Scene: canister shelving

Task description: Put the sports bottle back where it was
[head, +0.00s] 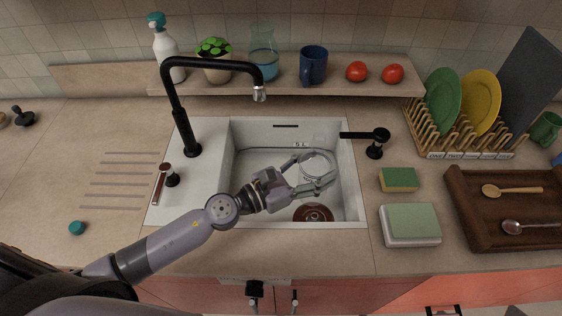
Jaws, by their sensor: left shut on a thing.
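My left gripper (325,181) is over the sink (350,195), its fingers shut around a pale, see-through round thing (318,163). Its circular rim shows from above, and the sink wall shows through it. It may be the sports bottle, but its lower part is hard to make out. I cannot tell whether it touches the sink floor. A small teal cap (77,228) lies on the counter at the left. No other clear sports bottle shows. My right gripper is not in view.
A black tap (178,105) arches over the sink's left side. A shelf behind holds a spray bottle (164,45), plant, glass jug (264,55), blue mug (313,66) and tomatoes. A dish rack (470,150), sponges and brown tray (490,238) stand right. The left counter is mostly clear.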

